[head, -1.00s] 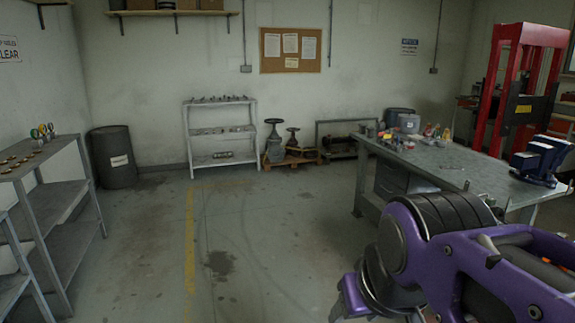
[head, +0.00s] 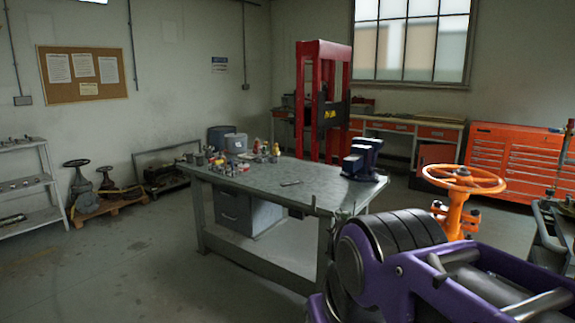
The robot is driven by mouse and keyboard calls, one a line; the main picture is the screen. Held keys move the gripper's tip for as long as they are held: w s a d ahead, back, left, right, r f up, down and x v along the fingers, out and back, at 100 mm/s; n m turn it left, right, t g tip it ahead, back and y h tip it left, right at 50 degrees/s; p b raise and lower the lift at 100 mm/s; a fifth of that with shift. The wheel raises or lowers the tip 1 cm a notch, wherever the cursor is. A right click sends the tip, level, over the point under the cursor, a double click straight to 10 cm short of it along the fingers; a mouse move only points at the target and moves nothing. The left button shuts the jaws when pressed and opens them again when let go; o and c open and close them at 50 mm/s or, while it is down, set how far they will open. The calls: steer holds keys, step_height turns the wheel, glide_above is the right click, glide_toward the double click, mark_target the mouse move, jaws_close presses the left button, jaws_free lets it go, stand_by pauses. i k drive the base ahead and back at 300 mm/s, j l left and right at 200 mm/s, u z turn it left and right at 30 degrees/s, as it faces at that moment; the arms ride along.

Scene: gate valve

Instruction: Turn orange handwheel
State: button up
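The orange handwheel (head: 464,179) shows at the right of the head view, a spoked wheel lying about level on top of an orange valve body (head: 455,219). My purple arm fills the lower right and hides the lower part of the valve. My gripper is not clearly visible, so I cannot tell its place relative to the wheel.
A grey workbench (head: 292,190) with a blue vise (head: 362,160) and small parts stands in the middle. Behind it are a red press frame (head: 300,100) and an orange tool cabinet (head: 510,150). A dark metal stand (head: 552,235) is at the right edge. Floor (head: 120,260) at left is clear.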

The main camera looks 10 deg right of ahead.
mark_target(462, 178)
steer(key=i+z, duration=0.15)
steer(key=z, duration=0.25)
steer(key=i+z, duration=0.2)
steer(key=z, duration=0.15)
steer(key=i+z, duration=0.15)
steer(key=z, duration=0.25)
